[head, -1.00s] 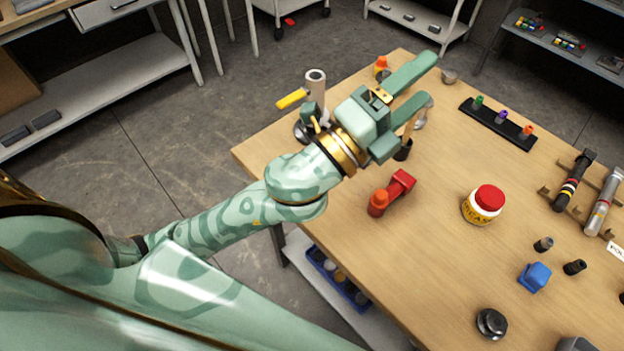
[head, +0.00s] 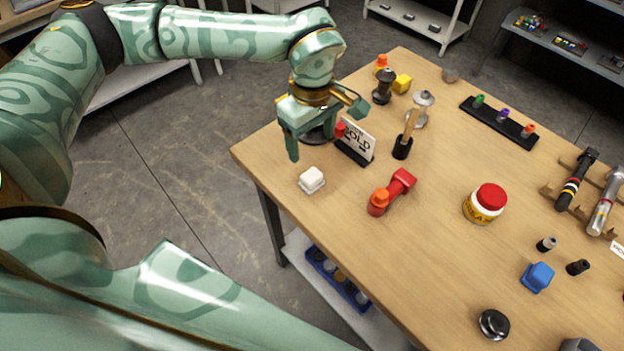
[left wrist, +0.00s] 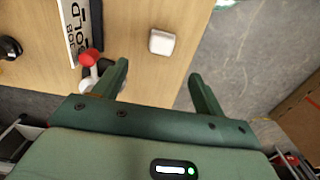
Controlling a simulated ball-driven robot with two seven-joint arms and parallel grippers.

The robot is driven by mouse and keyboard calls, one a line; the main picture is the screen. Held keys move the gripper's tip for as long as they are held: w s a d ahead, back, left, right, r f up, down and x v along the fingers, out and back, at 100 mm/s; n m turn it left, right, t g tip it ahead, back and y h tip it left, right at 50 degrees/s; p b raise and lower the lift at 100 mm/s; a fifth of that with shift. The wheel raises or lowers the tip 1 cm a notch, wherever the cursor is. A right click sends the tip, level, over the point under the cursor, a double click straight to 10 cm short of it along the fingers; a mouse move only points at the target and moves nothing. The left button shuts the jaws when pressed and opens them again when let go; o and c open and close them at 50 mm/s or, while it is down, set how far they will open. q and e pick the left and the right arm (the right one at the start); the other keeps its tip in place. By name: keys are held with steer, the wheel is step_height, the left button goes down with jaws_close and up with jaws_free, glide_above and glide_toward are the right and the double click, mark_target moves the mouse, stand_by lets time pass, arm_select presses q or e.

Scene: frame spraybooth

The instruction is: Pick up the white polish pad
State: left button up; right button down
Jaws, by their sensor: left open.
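The white polish pad (head: 312,179) is a small white block lying on the wooden table near its left edge. It also shows in the left wrist view (left wrist: 162,42), beyond my fingertips and between their lines. My right gripper is not in view.
A sign (head: 356,139) and a red knob (head: 340,129) stand close beside my left gripper. A red tool (head: 391,192) lies right of the pad. A brush in a black holder (head: 403,148) and a red-lidded jar (head: 485,203) stand further right. The table edge is just left of the pad.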

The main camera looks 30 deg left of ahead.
mark_target(311, 175)
arm_select(q)
step_height(311, 175, down, 6)
steer(key=shift+f+b, duration=0.25)
steer(key=shift+b, duration=0.25)
step_height(311, 175, down, 5)
steer(key=shift+s+f+b, duration=0.1)
steer(key=shift+s+b, duration=0.05)
steer(key=shift+b, duration=0.55)
steer(key=shift+c, duration=0.3)
steer(key=c, duration=1)
